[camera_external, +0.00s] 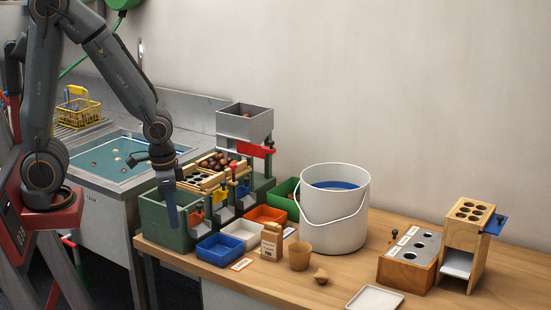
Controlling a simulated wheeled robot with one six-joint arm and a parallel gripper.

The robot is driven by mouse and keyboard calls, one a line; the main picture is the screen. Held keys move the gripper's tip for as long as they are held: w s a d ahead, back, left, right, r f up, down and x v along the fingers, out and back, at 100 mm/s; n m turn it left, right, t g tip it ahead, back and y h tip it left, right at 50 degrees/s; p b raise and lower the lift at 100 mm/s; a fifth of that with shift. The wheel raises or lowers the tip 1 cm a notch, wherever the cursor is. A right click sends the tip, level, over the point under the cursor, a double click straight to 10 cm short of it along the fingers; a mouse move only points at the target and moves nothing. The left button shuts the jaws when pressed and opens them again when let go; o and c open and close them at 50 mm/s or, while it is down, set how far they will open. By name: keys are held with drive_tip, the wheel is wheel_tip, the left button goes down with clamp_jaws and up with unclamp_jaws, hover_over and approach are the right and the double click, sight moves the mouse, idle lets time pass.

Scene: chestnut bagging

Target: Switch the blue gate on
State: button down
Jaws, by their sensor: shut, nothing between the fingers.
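A flat blue plate (494,224), which looks like the blue gate, sticks out to the right below the holed top of a wooden stand (479,240) at the right end of the table. My gripper (172,218) is at the left, pointing down in front of the green box of the sorting machine (158,215). It is shut and empty, far from the blue plate. I cannot tell whether its tip touches the green box. A red plate (255,150) sits under the grey hopper (245,122).
A white bucket (335,225) stands mid-table. A wooden box with holes (408,271) stands beside the stand. A sink (120,155) is behind left.

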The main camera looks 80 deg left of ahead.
drive_tip(key=w+a+m, duration=0.4)
drive_tip(key=w+a, duration=0.1)
drive_tip(key=w, duration=0.3)
drive_tip(key=m+g+y+b, duration=0.1)
drive_tip(key=m+y+b, duration=0.3)
drive_tip(key=m, duration=1)
approach(247, 189)
drive_tip(key=d+r+p, duration=0.1)
drive_tip(key=d, duration=0.4)
drive_tip(key=shift+y, duration=0.3)
drive_tip(key=shift+f, duration=0.1)
drive_tip(key=shift+a+f+p, duration=2.1)
drive_tip(key=shift+a+f, duration=1.1)
drive_tip(key=shift+a, duration=0.2)
drive_tip(key=shift+r, duration=0.1)
